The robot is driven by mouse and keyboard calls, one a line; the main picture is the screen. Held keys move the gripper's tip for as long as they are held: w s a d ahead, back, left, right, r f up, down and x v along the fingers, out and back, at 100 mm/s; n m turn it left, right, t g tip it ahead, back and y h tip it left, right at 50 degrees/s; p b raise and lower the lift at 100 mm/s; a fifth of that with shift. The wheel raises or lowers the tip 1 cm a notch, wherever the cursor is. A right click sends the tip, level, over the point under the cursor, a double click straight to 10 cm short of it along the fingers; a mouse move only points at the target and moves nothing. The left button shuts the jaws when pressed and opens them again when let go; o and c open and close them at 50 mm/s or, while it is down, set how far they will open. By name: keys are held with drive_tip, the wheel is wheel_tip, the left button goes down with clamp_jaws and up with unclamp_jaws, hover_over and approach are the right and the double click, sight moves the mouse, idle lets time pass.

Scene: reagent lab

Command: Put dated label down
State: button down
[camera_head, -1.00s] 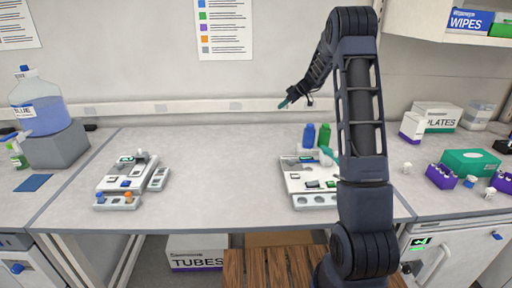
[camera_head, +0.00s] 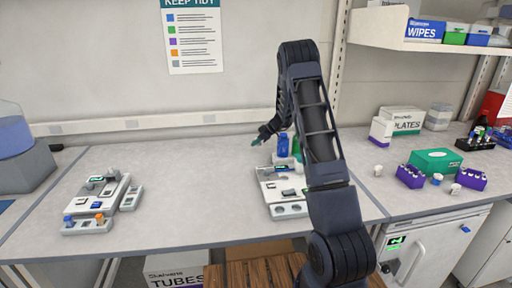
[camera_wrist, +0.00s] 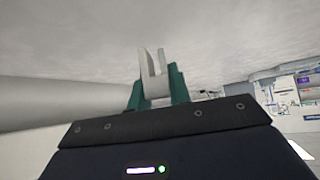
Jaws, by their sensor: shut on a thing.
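My gripper (camera_head: 257,141) is at the end of the arm, in front of the back wall and above and behind the right-hand white tray (camera_head: 265,198). Its green fingers (camera_wrist: 156,90) are shut on a pale grey-white piece, the dated label (camera_wrist: 152,72), which sticks up past the fingertips in the wrist view. No date can be read on it. In the head view the held piece is too small to make out. The right-hand tray stands on the bench with small dark and green items on it; my arm hides its right part.
A second white tray (camera_head: 88,227) with blue and orange knobs stands at left. Blue and green bottles (camera_head: 283,145) stand behind the right-hand tray. Purple racks (camera_head: 410,177) and a green box (camera_head: 436,162) are on the right bench. The bench between the trays is clear.

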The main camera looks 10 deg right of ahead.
drive_tip(key=shift+f, duration=1.3)
drive_tip(key=shift+f, duration=0.1)
drive_tip(key=c, duration=1.3)
unclamp_jaws()
drive_tip(key=shift+r, duration=0.2)
drive_tip(key=v, duration=1.1)
drive_tip(key=shift+d+r, duration=0.2)
drive_tip(key=shift+d, duration=0.15)
drive_tip(key=shift+s, duration=0.1)
